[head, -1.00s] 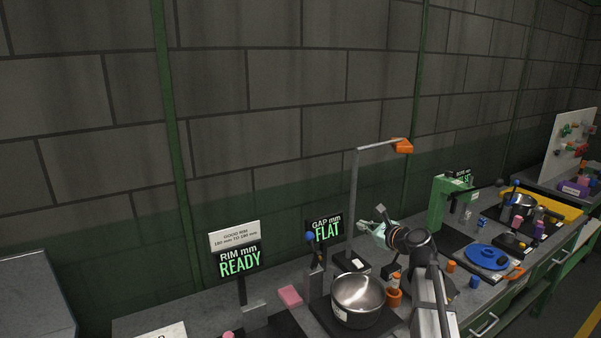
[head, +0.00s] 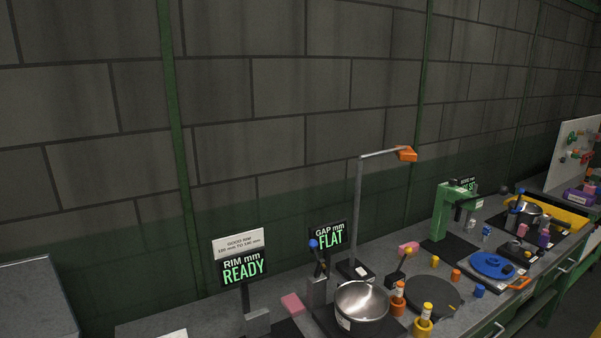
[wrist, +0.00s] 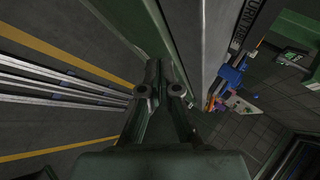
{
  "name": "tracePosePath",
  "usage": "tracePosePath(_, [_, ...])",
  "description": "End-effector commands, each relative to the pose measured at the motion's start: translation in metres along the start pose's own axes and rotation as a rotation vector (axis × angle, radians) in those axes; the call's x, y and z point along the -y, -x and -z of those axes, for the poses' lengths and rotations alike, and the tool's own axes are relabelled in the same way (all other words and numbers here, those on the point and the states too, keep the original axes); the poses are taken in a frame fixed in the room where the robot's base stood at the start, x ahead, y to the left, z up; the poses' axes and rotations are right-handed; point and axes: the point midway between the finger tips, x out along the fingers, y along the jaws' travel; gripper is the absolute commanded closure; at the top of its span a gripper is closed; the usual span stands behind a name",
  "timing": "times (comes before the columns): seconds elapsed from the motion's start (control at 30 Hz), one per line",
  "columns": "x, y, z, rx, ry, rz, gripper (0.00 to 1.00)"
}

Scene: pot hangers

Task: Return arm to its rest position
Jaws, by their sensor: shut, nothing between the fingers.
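My gripper (wrist: 162,82) shows in the wrist view, pointing away from the camera. Its two fingers are shut together with nothing between them. Below it lies a dark floor (wrist: 50,112). My arm and gripper are not in the head view now.
In the head view a steel pot (head: 361,305) stands on the bench, near a dark round plate (head: 432,291) and an orange-tipped lamp post (head: 357,215). A green press (head: 441,212) and blue disc (head: 490,264) are farther right. In the wrist view, silvery rails (wrist: 60,88) run at left.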

Motion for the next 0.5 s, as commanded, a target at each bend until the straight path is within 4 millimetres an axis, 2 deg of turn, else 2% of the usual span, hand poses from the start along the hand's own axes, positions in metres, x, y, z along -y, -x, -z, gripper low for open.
tracePosePath(0.03, [-0.016, -0.001, -0.014, 0.019, 0.038, -0.026, 1.00])
tracePosePath(0.17, [-0.058, -0.005, -0.046, 0.071, 0.156, -0.099, 1.00])
tracePosePath(0.27, [-0.098, -0.005, -0.078, 0.128, 0.271, -0.165, 1.00])
tracePosePath(0.37, [-0.148, 0.000, -0.114, 0.205, 0.414, -0.241, 1.00])
tracePosePath(0.5, [-0.220, 0.016, -0.161, 0.332, 0.625, -0.343, 1.00])
